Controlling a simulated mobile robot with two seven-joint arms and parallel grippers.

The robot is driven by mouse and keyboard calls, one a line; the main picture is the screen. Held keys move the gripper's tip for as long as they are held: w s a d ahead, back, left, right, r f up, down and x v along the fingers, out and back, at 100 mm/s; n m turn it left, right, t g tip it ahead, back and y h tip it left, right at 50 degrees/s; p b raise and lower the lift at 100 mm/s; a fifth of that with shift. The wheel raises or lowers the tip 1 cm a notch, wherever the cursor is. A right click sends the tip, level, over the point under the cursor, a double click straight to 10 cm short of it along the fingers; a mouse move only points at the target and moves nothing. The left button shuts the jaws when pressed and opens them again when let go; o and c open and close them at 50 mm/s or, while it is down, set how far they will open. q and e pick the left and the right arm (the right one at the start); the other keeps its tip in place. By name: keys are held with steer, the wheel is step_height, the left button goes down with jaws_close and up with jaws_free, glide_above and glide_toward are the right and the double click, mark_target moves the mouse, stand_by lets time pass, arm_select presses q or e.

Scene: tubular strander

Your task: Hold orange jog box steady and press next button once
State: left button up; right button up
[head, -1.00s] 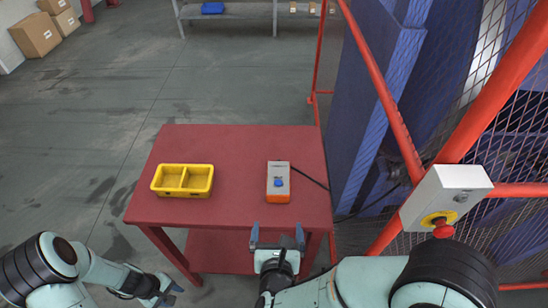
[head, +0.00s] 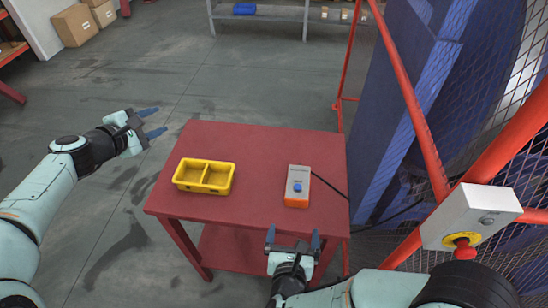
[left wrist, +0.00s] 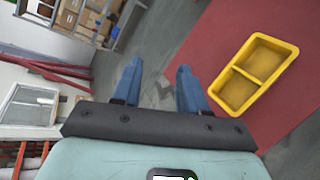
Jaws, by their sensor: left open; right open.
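The jog box (head: 298,186) lies on the right part of the red table. It has a grey top face, orange ends and a blue button (head: 297,187), with a black cable leaving to the right. My right gripper (head: 292,238) is open and empty at the table's front edge, in front of the jog box and apart from it. My left gripper (head: 152,123) is open and empty, out to the left of the table and above the floor. Its two blue fingers (left wrist: 158,88) also show apart in the left wrist view, with nothing between them.
A yellow two-part bin (head: 204,176) stands on the left of the red table (head: 260,145); it also shows in the left wrist view (left wrist: 254,73). A white box with a red emergency button (head: 464,246) hangs on the orange mesh guard at right. Bare table lies between bin and jog box.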

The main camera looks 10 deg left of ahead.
mark_target(296, 203)
arm_select(q)
steer(key=s+d+r+t+h, duration=0.1)
steer(key=d+r+h, duration=0.2)
steer(key=d+r, duration=0.8)
steer(key=s+d+r+t+h, duration=0.15)
steer(key=d+r+h, duration=0.4)
steer(key=r, duration=0.95)
steer(key=w+d+f+m+g, duration=0.3)
steer(key=w+d+f+g, duration=0.15)
steer(key=f, duration=0.55)
steer(key=w+d+f+m+g, duration=0.3)
steer(key=d+f+m+g, duration=0.15)
steer(key=f, duration=0.45)
steer(key=s+d+f+m+g+y, duration=0.1)
steer(key=d+f+g+y, duration=0.2)
steer(key=d+f+y, duration=0.2)
steer(key=s+d+f+m+g+y, duration=0.1)
steer(key=d+f+y, duration=0.4)
steer(key=f, duration=0.7)
steer(key=s+g+y, duration=0.1)
steer(key=g, duration=0.1)
steer(key=shift+s+d+f+m+g+y, duration=0.15)
steer(key=shift+d+m+g+y, duration=0.15)
steer(key=shift+m+g+y, duration=0.05)
arm_select(e)
steer(key=x, duration=1.3)
steer(key=shift+w+f, duration=0.1)
steer(key=shift+w, duration=0.05)
